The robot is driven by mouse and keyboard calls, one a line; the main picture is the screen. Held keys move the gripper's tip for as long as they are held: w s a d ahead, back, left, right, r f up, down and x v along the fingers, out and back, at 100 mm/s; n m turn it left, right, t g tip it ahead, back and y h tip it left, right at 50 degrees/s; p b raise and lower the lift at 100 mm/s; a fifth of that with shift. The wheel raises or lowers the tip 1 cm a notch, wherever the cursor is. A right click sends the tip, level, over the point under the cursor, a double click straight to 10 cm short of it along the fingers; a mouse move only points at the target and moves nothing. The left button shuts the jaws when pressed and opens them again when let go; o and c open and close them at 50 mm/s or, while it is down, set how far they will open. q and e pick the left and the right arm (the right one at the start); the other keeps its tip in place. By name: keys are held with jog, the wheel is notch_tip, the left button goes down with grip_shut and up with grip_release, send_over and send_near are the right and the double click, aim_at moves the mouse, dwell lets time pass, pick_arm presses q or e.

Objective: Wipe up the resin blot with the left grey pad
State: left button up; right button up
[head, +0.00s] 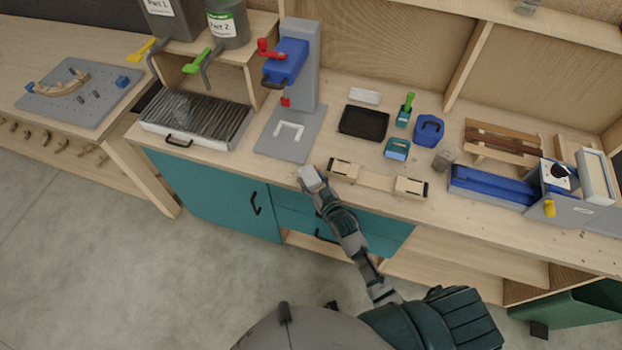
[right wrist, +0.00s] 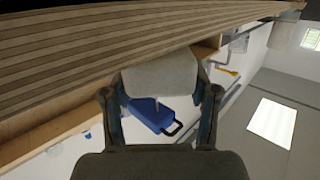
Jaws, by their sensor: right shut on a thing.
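My right gripper (head: 318,187) is shut on a light grey pad (head: 310,178) at the bench's front edge, just in front of the grey press plate (head: 268,147). In the right wrist view the pad (right wrist: 160,75) sits between the two fingers of the gripper (right wrist: 160,100). I cannot tell whether the pad touches the bench top. Another pale block (head: 365,96) lies behind a black tray (head: 364,123). I cannot make out a resin blot. My left gripper is not in view.
The blue press head (head: 287,62) with a red handle stands behind the pad; it also shows in the right wrist view (right wrist: 152,114). A wooden form (head: 375,178) lies close to the right. A slatted tray (head: 197,120) is left. Blue holders (head: 428,128) stand further right.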

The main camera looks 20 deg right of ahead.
jog(key=shift+d+f, duration=0.1)
jog(key=shift+f, duration=0.25)
